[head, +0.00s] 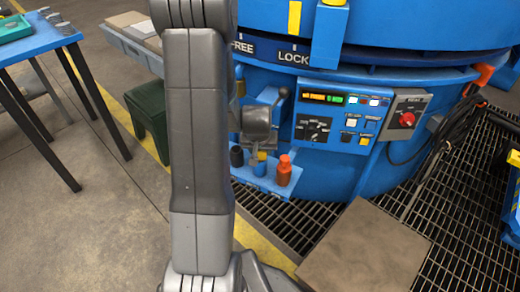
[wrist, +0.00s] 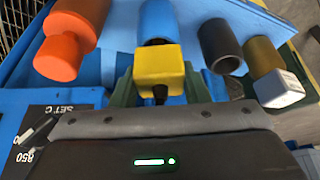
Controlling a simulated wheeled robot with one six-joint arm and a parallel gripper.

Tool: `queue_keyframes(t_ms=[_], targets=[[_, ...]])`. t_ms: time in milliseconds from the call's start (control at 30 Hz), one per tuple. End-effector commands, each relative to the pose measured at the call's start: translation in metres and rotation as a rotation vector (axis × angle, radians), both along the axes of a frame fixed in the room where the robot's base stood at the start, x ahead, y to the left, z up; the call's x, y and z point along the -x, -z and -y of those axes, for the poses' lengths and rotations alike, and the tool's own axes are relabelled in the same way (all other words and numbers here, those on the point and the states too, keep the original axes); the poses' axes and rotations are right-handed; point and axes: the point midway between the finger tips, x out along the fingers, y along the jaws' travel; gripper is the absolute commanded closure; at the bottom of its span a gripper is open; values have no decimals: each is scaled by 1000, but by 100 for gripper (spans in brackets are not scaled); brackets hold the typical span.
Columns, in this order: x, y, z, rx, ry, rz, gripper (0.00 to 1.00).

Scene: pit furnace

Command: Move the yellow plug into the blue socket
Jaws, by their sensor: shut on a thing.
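The yellow plug (wrist: 160,68) is a small block between the green fingers of my gripper (wrist: 160,88), which is shut on it. The blue socket (wrist: 158,18) is an upright tube directly behind the plug in the wrist view. The plug covers part of its mouth, and I cannot tell whether it touches or enters it. In the head view the yellow plug (head: 262,155) shows just above the blue socket (head: 260,168), under my gripper, whose fingers are hard to make out there.
Beside the blue socket stand an orange socket with an orange plug (wrist: 58,57), an empty-looking black socket (wrist: 220,45) and a yellow socket (wrist: 262,56) with a white plug (wrist: 279,88). All are on a blue shelf (head: 245,177) below the control panel (head: 335,118).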

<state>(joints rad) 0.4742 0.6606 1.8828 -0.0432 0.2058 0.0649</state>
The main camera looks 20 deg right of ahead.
Motion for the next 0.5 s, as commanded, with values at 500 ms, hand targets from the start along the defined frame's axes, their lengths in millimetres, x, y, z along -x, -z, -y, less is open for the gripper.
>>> queue_keyframes(t_ms=[500], targets=[[0,12,0,0,0,0,82]])
